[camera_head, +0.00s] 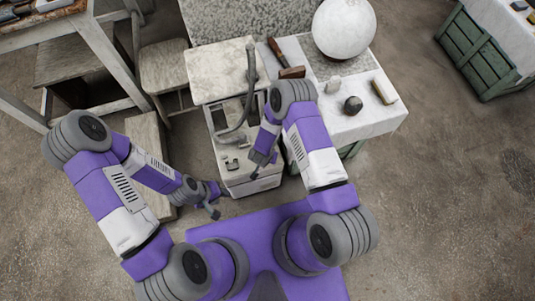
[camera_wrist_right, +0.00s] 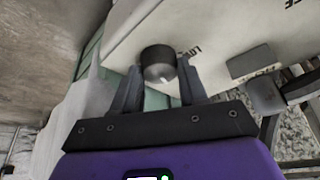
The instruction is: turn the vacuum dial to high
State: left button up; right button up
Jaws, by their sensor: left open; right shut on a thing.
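The vacuum unit (camera_head: 250,186) is a pale box with a grey hose (camera_head: 237,130), standing in the middle of the head view. In the right wrist view its dial (camera_wrist_right: 158,62) is a dark round knob with a small white mark on its near side. My right gripper (camera_wrist_right: 160,82) has one finger on each side of the knob and is shut on it. In the head view my right gripper (camera_head: 256,172) is over the unit's front right; the dial cannot be made out there. My left gripper (camera_head: 214,206) is open and empty, left of the unit's front.
A white-topped table (camera_head: 375,118) stands right of the unit, with a large plaster sphere (camera_head: 344,27), a brush (camera_head: 383,92) and a dark round lump (camera_head: 352,105). A wooden stool (camera_head: 166,65) and bench are at left. Printed lettering, partly cut off, surrounds the dial.

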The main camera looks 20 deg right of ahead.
jog(key=m, duration=0.2)
jog(key=m+g+h, duration=0.1)
jog(key=m, duration=0.1)
jog(key=shift+w+a+m+p, duration=0.1)
jog(key=shift+a+m+p, duration=0.05)
jog(key=shift+m+p, duration=0.15)
jog(key=shift+m+g+h, duration=0.4)
jog(key=shift+m+g, duration=0.4)
jog(key=shift+m, duration=1)
jog(key=shift+f, duration=0.1)
jog(key=o, duration=1)
jog(key=shift+o, duration=0.2)
jog(key=w+p+v, duration=0.1)
jog(key=p+v, duration=0.1)
jog(key=v, duration=0.5)
jog(key=shift+s+r+p, duration=0.3)
jog(key=shift+s+p, duration=0.1)
jog(key=shift+s, duration=0.1)
jog(key=shift+a, duration=0.1)
